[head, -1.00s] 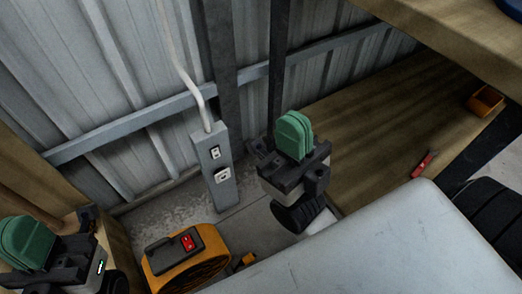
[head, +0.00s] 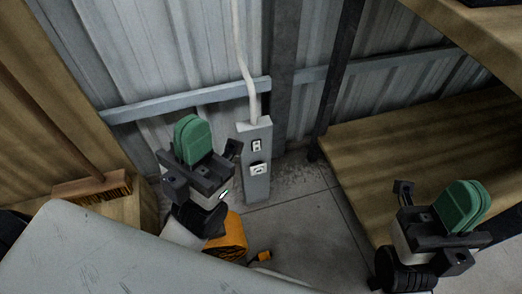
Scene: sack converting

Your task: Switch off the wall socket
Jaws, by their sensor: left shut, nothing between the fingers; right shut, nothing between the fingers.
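The wall socket is a grey box-like post (head: 257,187) standing against the corrugated wall, with a grey-white pipe running up from its top. A small switch (head: 257,146) sits on its front above a white outlet (head: 258,169). The switch's position is too small to tell. My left gripper (head: 192,138), with green fingers pressed together, is just left of the post in the picture and shows no visible contact with it. My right gripper (head: 463,204), also green-fingered and shut, is far right of the post, in front of the wooden shelf. Both are empty.
An orange machine (head: 231,236) on the floor is partly hidden behind my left arm. A brush (head: 92,187) lies on a wooden surface at left. A wooden shelf (head: 405,150) is at right. Grey floor (head: 305,222) is clear right of the post.

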